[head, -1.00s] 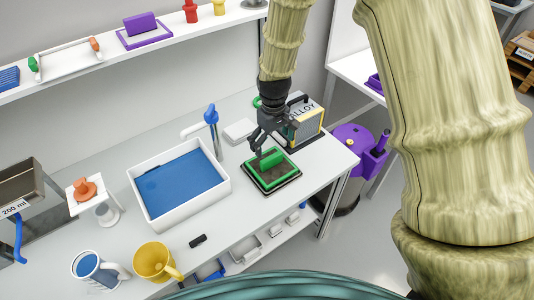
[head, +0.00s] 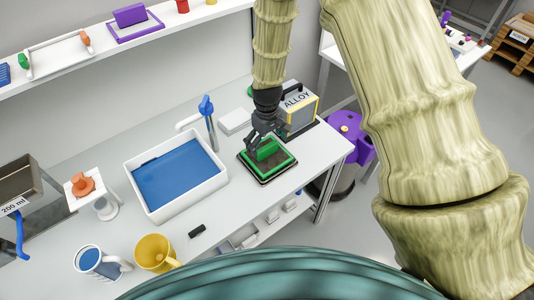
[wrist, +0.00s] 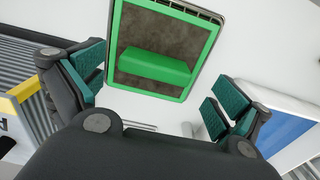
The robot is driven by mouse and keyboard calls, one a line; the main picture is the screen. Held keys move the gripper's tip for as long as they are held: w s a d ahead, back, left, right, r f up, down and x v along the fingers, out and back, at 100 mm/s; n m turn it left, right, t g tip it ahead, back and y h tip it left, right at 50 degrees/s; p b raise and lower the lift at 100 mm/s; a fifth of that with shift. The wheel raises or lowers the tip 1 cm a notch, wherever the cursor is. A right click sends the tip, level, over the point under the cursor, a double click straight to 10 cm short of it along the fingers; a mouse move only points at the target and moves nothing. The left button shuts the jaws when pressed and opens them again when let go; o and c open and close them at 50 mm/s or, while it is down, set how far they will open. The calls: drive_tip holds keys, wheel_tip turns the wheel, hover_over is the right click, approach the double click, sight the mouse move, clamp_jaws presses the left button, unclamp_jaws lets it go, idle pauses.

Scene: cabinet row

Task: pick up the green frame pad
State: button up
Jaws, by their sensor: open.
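The green frame pad (head: 266,160) lies on the white counter to the right of the blue sink. It is a dark square with a green border and a raised green block across its middle. In the wrist view the pad (wrist: 140,83) shows at top centre, with the block between the lines of my fingers. My gripper (head: 260,140) is over the far part of the pad in the head view. In the wrist view my gripper (wrist: 160,95) has its teal-padded fingers wide apart and nothing between them. Whether a fingertip touches the pad cannot be told.
The sink (head: 178,178) with its blue-handled tap (head: 207,115) stands left of the pad. A box marked ALLOY (head: 298,108) is close behind my gripper.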

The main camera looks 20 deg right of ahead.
sight(267, 146)
drive_tip(key=shift+w+d+f+p, duration=0.15)
drive_tip(key=shift+f+p, duration=0.2)
drive_tip(key=shift+f, duration=0.2)
drive_tip(key=shift+w+f+p, duration=0.1)
drive_tip(key=shift+f+p, duration=0.25)
drive_tip(key=shift+f, duration=0.15)
drive_tip(key=shift+f+p, duration=0.3)
drive_tip(key=shift+f, duration=0.85)
drive_tip(key=c, duration=1.1)
